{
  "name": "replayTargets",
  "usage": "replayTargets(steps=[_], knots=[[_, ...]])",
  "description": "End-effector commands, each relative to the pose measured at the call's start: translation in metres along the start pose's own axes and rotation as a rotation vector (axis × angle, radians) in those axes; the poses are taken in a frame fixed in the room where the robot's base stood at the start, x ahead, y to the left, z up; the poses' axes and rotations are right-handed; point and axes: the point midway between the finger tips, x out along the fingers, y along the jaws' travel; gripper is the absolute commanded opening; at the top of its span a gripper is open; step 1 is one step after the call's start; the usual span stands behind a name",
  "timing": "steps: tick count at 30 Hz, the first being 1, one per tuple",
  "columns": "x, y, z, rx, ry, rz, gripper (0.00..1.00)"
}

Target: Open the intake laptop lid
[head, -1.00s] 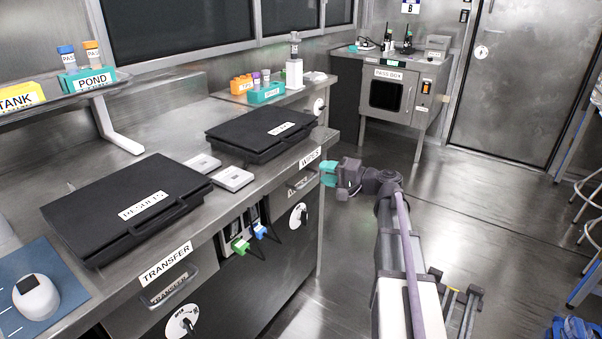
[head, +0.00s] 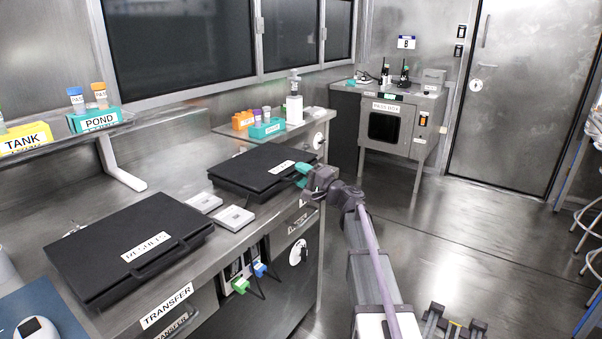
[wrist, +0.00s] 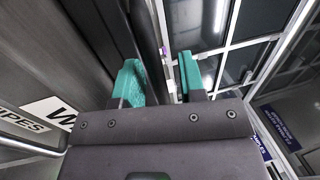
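Two closed black laptops lie on the steel bench. The nearer one (head: 110,262) is labelled RESULTS. The farther one (head: 243,178) has a white label (head: 281,167) too small to read; it is probably the intake laptop. Its lid is down. My gripper (head: 302,174) has teal fingers and is at the right front edge of the farther laptop. In the wrist view my gripper (wrist: 163,85) is open, fingers apart, with a dark laptop edge (wrist: 143,30) running up just beyond and between them. I cannot tell whether they touch it.
Two small white devices (head: 220,210) lie between the laptops. A teal tube rack (head: 267,129) and a white pump bottle (head: 294,105) stand behind the farther laptop. The TRANSFER drawer front (head: 168,304) is below the bench edge.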

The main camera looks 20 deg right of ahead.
Motion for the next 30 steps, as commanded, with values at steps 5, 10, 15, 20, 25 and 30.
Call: replayTargets(steps=[5,10,15,20,25,30], knots=[[0.0000,0.0003,0.0001,0.000,0.000,0.000,0.37],[-0.0002,0.0003,0.0001,0.000,0.000,0.000,0.23],[-0.0003,0.0003,0.0001,0.000,0.000,0.000,0.07],[-0.0004,0.0003,0.0001,0.000,0.000,0.000,0.00],[-0.0004,0.0003,0.0001,0.000,-0.001,0.000,0.00],[0.0007,-0.0010,0.0009,0.000,-0.002,0.003,0.00]])
